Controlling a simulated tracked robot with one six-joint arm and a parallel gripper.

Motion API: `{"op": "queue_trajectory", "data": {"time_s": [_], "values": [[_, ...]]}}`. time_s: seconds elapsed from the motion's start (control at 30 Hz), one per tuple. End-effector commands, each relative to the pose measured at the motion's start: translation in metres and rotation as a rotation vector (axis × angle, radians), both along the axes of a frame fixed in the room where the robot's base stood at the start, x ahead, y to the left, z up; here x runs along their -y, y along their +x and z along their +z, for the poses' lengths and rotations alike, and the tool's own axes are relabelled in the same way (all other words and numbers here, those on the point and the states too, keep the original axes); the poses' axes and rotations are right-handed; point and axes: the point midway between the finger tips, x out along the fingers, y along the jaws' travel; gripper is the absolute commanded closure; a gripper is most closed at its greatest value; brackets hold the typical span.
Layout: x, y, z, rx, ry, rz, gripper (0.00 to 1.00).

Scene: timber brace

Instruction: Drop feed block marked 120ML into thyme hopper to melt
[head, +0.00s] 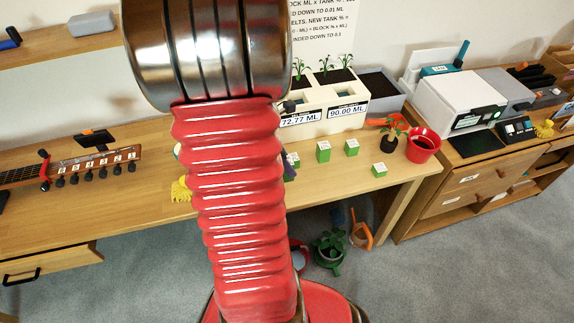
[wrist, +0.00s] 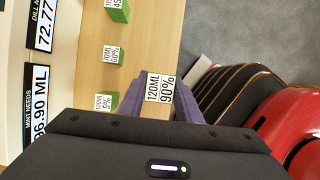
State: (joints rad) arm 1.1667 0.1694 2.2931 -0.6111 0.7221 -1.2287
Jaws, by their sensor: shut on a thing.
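My gripper (wrist: 158,103) has purple fingers shut on a block labelled 120ML 90% (wrist: 160,89) in the wrist view. The block is held between the fingertips with its label showing. In the head view my red arm hides most of the gripper. A white planter unit (head: 308,131) stands at the back of the desk, with hopper openings on top and displays on its front. The wrist view shows dill and mint displays, not thyme.
Green blocks stand on the desk (head: 120,210), one (head: 323,152) left of another (head: 351,147), with a third (head: 379,170) nearer the front edge. A small potted plant (head: 391,138) and red pot (head: 422,146) stand right. A guitar neck (head: 85,167) lies left.

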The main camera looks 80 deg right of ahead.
Motion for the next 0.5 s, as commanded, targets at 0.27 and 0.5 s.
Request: {"op": "queue_trajectory", "data": {"time_s": [0.27, 0.5], "values": [[0.000, 0.000, 0.000, 0.000, 0.000, 0.000, 0.94], [0.003, 0.023, 0.001, 0.000, 0.000, -0.022, 0.94]]}}
